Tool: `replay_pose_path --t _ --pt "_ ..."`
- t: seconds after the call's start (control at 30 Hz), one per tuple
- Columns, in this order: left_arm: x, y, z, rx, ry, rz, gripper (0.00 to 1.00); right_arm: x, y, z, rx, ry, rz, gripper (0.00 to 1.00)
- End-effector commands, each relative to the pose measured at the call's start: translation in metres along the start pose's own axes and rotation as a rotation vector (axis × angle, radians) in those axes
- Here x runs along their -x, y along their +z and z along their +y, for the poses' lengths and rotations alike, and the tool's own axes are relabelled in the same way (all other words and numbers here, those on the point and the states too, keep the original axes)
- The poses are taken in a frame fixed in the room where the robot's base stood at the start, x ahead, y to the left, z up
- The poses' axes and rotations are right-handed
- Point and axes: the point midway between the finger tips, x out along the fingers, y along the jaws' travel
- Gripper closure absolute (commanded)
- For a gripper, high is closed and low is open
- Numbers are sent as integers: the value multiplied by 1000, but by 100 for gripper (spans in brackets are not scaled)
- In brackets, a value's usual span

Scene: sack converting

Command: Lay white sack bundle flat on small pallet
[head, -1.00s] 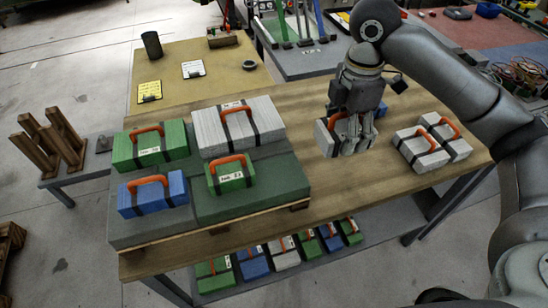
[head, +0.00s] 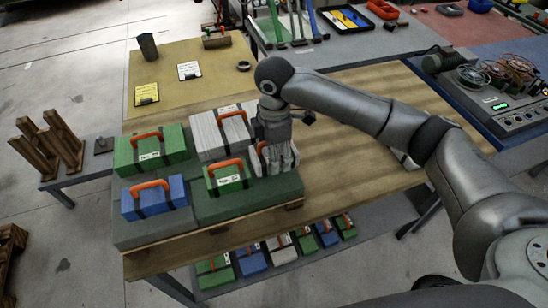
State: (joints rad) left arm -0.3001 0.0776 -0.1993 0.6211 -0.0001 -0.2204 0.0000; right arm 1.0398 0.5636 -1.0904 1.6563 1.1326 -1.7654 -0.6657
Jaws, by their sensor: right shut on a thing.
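My right gripper (head: 279,162) is shut on a white sack bundle (head: 259,163) with an orange handle, mostly hidden behind the fingers. A larger white bundle (head: 215,134), a green one (head: 150,153) and a blue one (head: 156,202) also lie on this layer, with orange handles up. My left gripper is not in view.
Another white bundle (head: 406,160) there is mostly hidden by my arm. Several bundles (head: 250,261) stand on the lower shelf.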

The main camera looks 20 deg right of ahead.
Motion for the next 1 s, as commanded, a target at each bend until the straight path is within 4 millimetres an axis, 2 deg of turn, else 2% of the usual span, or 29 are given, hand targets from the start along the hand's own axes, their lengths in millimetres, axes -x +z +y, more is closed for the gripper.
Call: replay_pose_path --t 0.1,0.23,0.57,0.6,0.73,0.77,1.0 --pt "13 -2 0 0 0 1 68 -16 -1 -1 0 -5 -1 62" --pt "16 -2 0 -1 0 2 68 -29 -1 -1 -1 -2 0 62" --pt "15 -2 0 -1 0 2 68 -33 -1 0 0 -1 0 62" --pt "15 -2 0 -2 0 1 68 -34 -1 0 1 -1 0 35" --pt "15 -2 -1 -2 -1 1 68 -33 -1 0 1 0 0 18" --pt "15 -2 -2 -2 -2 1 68 -33 -1 0 1 0 0 15" --pt "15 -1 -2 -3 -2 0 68 -33 -1 0 1 0 0 15"
